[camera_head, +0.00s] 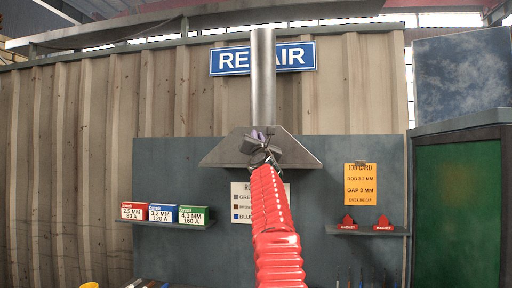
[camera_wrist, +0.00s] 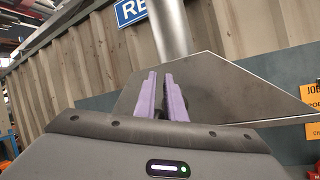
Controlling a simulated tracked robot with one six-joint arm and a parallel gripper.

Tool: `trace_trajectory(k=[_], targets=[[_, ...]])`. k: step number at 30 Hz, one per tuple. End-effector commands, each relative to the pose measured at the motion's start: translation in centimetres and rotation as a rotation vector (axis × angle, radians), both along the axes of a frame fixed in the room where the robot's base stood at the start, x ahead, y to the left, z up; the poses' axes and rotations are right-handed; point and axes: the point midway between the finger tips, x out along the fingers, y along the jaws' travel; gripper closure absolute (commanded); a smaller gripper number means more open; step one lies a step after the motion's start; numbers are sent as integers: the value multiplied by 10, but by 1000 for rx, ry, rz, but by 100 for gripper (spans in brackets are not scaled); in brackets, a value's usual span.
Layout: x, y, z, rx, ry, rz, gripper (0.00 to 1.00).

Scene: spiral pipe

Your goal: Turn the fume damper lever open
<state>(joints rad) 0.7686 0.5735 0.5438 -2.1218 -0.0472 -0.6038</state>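A grey fume hood (camera_head: 222,154) with a round metal duct (camera_head: 263,85) rising from it hangs at the centre of the head view. The hood (camera_wrist: 235,92) and duct (camera_wrist: 168,30) also show in the wrist view. My gripper (camera_head: 259,134) is in front of the hood, just below the duct. In the wrist view its two purple fingers (camera_wrist: 162,92) stand a narrow gap apart, with something dark low between them. I cannot make out the damper lever; my gripper may cover it. Whether the fingers touch anything is unclear.
A blue repair sign (camera_head: 300,57) is behind the duct. Three electrode boxes (camera_head: 162,214) sit on a left shelf, and red magnets (camera_head: 383,224) on a right shelf. A yellow job card (camera_head: 360,183) hangs on the grey panel. A green-fronted cabinet (camera_head: 458,215) stands at right.

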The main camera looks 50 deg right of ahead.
Motion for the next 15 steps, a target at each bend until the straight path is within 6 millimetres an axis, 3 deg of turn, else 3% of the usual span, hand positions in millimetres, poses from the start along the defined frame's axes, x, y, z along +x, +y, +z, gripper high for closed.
trace_trajectory(k=[7,15], targets=[[-12,45,10,216,-177,72,100],[-14,111,-18,566,-373,183,100]])
